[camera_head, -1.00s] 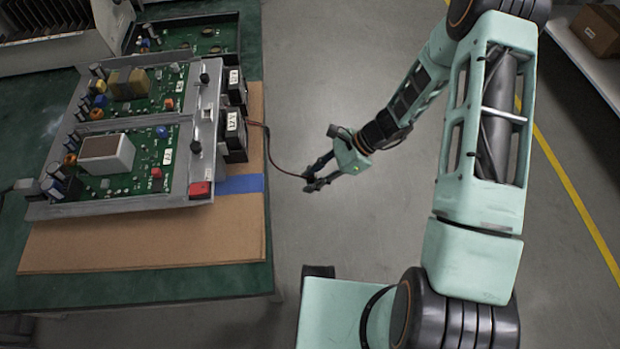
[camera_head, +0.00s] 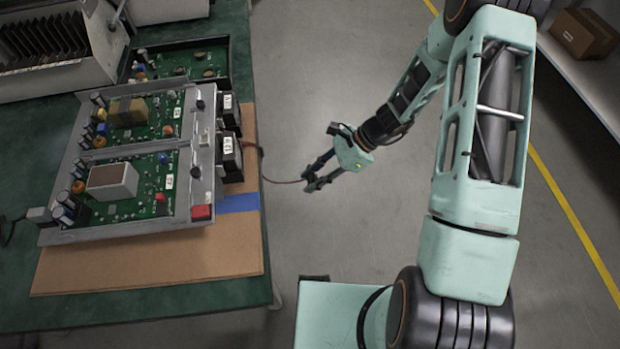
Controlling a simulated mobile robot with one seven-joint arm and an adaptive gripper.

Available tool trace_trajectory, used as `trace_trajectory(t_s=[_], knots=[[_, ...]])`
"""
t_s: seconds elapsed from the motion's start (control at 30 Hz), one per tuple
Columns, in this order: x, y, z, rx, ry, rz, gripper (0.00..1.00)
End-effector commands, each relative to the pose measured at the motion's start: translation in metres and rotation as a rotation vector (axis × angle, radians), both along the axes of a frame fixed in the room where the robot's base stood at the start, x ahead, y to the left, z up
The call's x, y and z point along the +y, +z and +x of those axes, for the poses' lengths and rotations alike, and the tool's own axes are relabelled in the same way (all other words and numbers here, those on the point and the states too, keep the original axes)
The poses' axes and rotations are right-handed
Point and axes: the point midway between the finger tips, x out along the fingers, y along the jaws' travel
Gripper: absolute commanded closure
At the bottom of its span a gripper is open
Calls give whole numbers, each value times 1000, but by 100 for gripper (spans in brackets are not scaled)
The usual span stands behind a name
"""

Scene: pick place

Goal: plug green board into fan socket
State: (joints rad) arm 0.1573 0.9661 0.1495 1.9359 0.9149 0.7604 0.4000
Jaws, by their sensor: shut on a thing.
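A metal-framed unit with two green boards lies on the table: a rear board (camera_head: 153,103) and a front board (camera_head: 137,205). Two black fan boxes with white labels, a rear fan (camera_head: 229,112) and a front fan (camera_head: 230,160), sit at the frame's right side. A thin reddish-brown cable (camera_head: 272,181) runs from beside the front fan across the gap over the floor to my gripper (camera_head: 309,182). My gripper is shut on the cable's end, out right of the table. The plug is hidden or too small to make out, and I cannot pick out the fan socket.
The unit rests on a brown cardboard mat (camera_head: 150,268) with blue tape (camera_head: 239,203), on a green table (camera_head: 130,313). A dark tray with another board (camera_head: 190,63) and a slotted metal rack (camera_head: 55,50) stand behind. Open floor lies right of the table.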

Motion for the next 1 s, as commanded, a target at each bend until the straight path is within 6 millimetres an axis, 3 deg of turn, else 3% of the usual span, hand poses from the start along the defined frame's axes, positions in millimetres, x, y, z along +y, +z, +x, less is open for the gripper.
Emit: trace_trajectory(t_s=[0.63, 1.0], knots=[[-14, 45, 3, 0, 0, 0, 100], [-12, 63, 3, -1, 1, 0, 100]])
